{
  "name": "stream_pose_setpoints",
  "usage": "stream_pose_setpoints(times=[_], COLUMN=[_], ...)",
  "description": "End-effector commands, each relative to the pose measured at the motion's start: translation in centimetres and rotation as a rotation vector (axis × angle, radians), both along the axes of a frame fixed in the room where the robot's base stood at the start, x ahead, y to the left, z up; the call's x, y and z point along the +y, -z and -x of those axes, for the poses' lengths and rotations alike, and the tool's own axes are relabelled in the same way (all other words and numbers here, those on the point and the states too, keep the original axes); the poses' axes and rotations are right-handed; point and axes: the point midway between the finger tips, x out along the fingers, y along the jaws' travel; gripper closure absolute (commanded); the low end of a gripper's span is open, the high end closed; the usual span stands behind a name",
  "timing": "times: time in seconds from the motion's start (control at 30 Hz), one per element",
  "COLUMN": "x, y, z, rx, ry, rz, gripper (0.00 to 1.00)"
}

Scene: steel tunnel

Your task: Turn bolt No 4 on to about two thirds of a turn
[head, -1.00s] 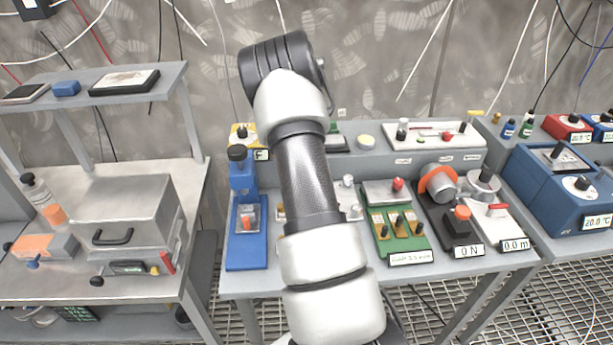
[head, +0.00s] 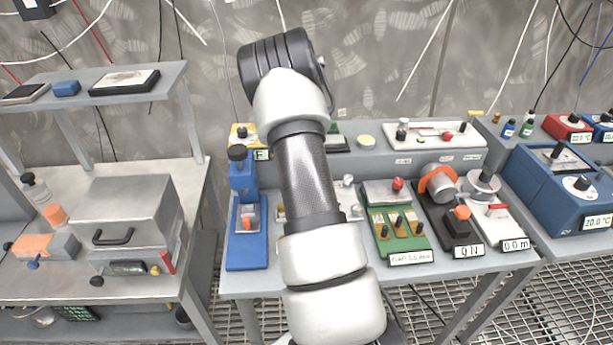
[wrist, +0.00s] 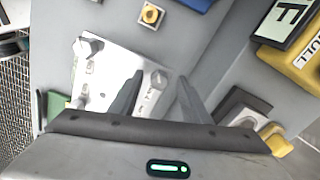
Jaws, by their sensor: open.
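In the wrist view a pale metal plate (wrist: 116,72) carries several bolts. One silver bolt (wrist: 157,80) stands between the two dark fingers of my gripper (wrist: 158,92); the fingers are open and apart on either side of it. Another silver bolt (wrist: 88,46) stands at the plate's upper left. I cannot read any number that tells which is bolt No 4. In the head view my arm covers most of the plate; small silver bolts (head: 348,181) show just right of the arm, and my gripper is hidden.
A yellow box with a black F label (wrist: 288,22) is at the upper right of the wrist view. In the head view a blue press (head: 243,215) stands left of my arm, and a green fixture (head: 398,230) with a display stands to the right.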

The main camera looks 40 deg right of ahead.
Motion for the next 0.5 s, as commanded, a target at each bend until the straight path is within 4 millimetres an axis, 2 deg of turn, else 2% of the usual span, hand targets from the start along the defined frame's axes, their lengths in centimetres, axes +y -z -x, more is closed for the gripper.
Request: stream_pose_setpoints(times=[0.17,0.5], x=[0.0,0.0], y=[-3.4,-11.7], z=[-0.1,-0.1], rx=[-0.005,-0.004], ry=[-0.001,0.0], rz=[0.002,0.002], gripper=[0.57,0.57])
